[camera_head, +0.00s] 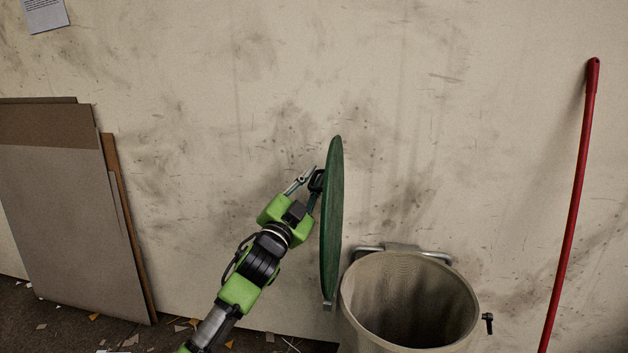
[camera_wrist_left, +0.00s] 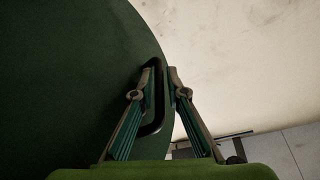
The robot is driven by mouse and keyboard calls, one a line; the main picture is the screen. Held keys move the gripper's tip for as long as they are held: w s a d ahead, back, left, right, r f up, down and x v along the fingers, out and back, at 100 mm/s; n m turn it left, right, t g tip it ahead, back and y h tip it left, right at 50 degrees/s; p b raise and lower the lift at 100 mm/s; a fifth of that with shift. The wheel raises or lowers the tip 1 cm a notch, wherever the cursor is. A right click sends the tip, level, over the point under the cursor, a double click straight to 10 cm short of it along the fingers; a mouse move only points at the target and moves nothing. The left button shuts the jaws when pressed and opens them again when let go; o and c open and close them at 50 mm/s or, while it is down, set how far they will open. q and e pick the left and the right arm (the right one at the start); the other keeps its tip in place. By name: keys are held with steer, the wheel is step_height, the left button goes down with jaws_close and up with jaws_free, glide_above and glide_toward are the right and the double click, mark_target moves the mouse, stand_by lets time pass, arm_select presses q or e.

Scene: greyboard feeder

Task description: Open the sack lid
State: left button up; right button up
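The round green lid (camera_head: 332,225) stands upright on edge in the head view, beside the left rim of the beige sack (camera_head: 365,315). The sack's mouth is uncovered. My left gripper (camera_head: 317,178) is at the lid's left face, on its black handle. In the left wrist view, the dark handle (camera_wrist_left: 158,100) lies between the two fingertips of my left gripper (camera_wrist_left: 160,75), near the lid's edge. The fingers look closed around its bar. The green lid (camera_wrist_left: 60,80) fills the left of that view. My right gripper is not in view.
A metal bracket (camera_head: 400,247) is behind the sack, by the stained wall (camera_head: 230,100). Grey boards (camera_head: 70,220) lean at the left. A red pole (camera_head: 573,200) stands at the right. A small black knob (camera_head: 488,322) is right of the sack. Scraps litter the floor.

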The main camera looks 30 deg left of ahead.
arm_select(q)
steer(key=shift+s, duration=0.1)
steer(key=shift+s+f, duration=0.15)
steer(key=shift+s, duration=0.05)
steer(key=v, duration=1.1)
steer(key=shift+s, duration=0.25)
steer(key=shift+f, duration=0.1)
